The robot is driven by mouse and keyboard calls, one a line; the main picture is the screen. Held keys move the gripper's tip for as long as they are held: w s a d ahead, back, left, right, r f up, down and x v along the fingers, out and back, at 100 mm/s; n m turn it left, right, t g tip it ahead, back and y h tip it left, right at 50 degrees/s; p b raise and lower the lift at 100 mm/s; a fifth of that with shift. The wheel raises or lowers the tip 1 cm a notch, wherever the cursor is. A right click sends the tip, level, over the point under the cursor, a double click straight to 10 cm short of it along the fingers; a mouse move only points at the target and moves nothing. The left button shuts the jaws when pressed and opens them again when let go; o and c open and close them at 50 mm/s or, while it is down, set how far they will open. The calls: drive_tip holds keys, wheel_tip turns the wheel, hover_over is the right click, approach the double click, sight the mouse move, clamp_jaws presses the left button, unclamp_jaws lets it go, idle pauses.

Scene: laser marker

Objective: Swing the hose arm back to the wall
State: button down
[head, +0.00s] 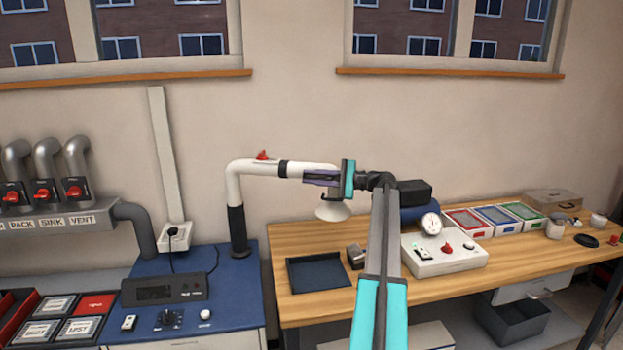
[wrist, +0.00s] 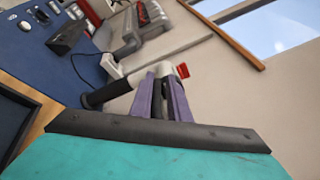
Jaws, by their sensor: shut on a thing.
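The hose arm (head: 260,168) is a white pipe with a black lower sleeve (head: 237,228) standing on the blue bench. It bends and runs right, roughly along the wall, to a white hood (head: 333,212) that hangs over the wooden bench. A red knob (head: 262,156) sits on top of the pipe. My gripper (head: 312,178) is shut on the pipe near its hood end. In the wrist view the purple fingers (wrist: 162,92) stand on either side of the pipe, and the sleeve (wrist: 108,93) shows beyond. The grasped part is mostly hidden.
The blue bench (head: 228,285) carries a dark display box (head: 165,290). Vent pipes with red valves (head: 42,190) are on the wall at left. The wooden bench (head: 300,240) holds a dark tray (head: 318,274), a white control box (head: 450,262) and coloured trays.

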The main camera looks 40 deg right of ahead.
drive_tip(key=c, duration=1.8)
unclamp_jaws()
drive_tip(key=shift+w+f, duration=0.1)
drive_tip(key=shift+f, duration=0.4)
drive_tip(key=shift+c, duration=0.2)
drive_tip(key=shift+d, duration=0.1)
drive_tip(key=shift+r, duration=0.1)
drive_tip(key=shift+d, duration=0.1)
drive_tip(key=shift+r, duration=0.1)
drive_tip(key=b+v, duration=0.3)
drive_tip(key=v, duration=1)
drive_tip(key=shift+s+d, duration=0.25)
drive_tip(key=shift+s, duration=0.05)
